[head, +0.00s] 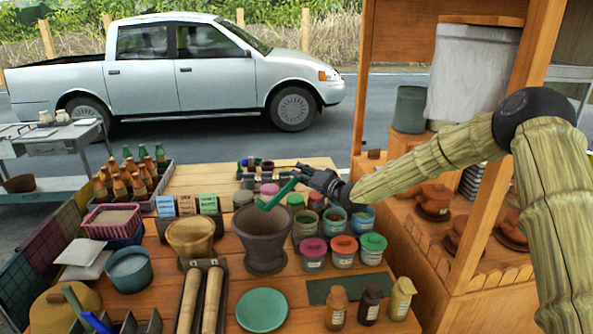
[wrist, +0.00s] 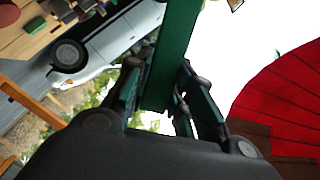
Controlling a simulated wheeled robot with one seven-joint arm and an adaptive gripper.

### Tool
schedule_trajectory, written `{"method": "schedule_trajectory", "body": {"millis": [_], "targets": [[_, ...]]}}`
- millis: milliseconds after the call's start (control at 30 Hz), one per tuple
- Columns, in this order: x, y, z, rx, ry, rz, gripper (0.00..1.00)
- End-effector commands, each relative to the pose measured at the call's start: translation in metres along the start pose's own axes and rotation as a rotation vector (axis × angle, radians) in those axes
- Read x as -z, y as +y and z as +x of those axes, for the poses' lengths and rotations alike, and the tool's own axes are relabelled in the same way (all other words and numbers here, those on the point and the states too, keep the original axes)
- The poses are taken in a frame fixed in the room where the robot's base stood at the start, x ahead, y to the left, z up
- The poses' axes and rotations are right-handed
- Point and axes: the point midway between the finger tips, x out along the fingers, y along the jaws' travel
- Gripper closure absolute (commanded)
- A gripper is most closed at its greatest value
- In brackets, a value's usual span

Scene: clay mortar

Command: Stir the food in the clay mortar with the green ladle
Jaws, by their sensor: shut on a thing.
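The clay mortar (head: 262,240) is a dark brown pot standing on the wooden table near the middle of the head view. The green ladle (head: 278,195) is held above the mortar's rim, tilted, its lower end toward the mortar opening. My gripper (head: 312,178) is shut on the ladle, above and to the right of the mortar. In the wrist view the ladle's green handle (wrist: 172,55) runs up between the two fingers. The inside of the mortar is largely dark, and I cannot make out the food in it.
A wooden mortar (head: 190,238) stands left of the clay mortar, with two rolling-pin-like pestles (head: 212,298) in front. Lidded jars (head: 314,254) crowd its right side. A green plate (head: 262,309) lies in front. Bottles (head: 126,180) stand at the left. A wooden post (head: 478,205) rises at the right.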

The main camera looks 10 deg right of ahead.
Motion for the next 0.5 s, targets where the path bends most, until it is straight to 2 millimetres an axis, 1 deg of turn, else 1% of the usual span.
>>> {"method": "schedule_trajectory", "body": {"millis": [33,200,300,500], "targets": [[-0.003,0.009,0.0,0.002,0.001,0.029,1.0],[-0.006,0.026,0.0,0.01,0.001,0.134,1.0],[-0.006,0.035,0.0,0.016,0.002,0.188,1.0],[-0.008,0.045,0.001,0.022,0.0,0.261,1.0]]}}
